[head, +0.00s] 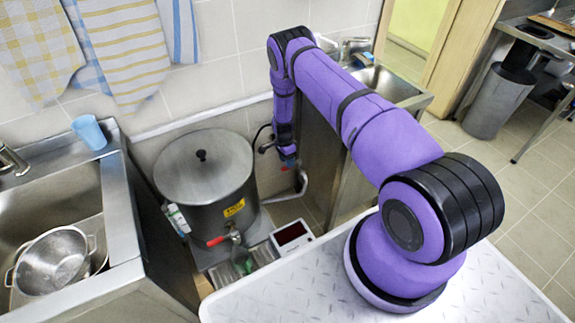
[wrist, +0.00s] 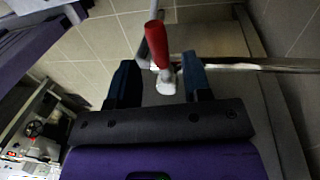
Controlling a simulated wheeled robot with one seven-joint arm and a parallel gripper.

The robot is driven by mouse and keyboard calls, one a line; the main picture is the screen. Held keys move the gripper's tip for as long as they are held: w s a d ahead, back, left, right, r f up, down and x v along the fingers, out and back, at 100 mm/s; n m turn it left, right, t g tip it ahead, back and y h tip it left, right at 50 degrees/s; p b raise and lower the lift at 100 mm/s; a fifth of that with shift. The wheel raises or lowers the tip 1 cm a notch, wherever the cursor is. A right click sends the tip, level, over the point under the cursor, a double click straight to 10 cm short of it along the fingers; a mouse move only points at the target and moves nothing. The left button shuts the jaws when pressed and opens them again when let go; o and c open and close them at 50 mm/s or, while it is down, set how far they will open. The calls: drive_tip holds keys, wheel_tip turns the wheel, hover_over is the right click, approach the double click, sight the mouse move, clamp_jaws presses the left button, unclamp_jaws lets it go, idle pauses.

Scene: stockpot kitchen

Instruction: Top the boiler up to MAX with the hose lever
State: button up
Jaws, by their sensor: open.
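The boiler (head: 205,195) is a big steel pot with a closed lid, a yellow label and a red-handled tap (head: 225,239) low on its front. Its water level cannot be read. A white-and-green strip (head: 177,219) is on its left side; any MAX mark is too small to see. My gripper (head: 288,163) points down, right of the boiler, beside a pale pipe. In the wrist view my gripper (wrist: 160,75) is open. A red lever (wrist: 182,42) with a pale metal end lies between and beyond the fingers, without clear contact. In the head view my gripper hides the lever.
A sink (head: 70,215) with a colander (head: 53,262) and a blue cup (head: 89,132) is on the left. A small box with a red display (head: 291,235) stands by the boiler's base. A steel counter with a tap (head: 385,82) is behind my arm. Towels hang above.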

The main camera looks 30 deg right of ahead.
drive_tip(key=shift+s+f, duration=0.2)
drive_tip(key=shift+f, duration=1.05)
drive_tip(key=shift+c, duration=0.4)
clamp_jaws()
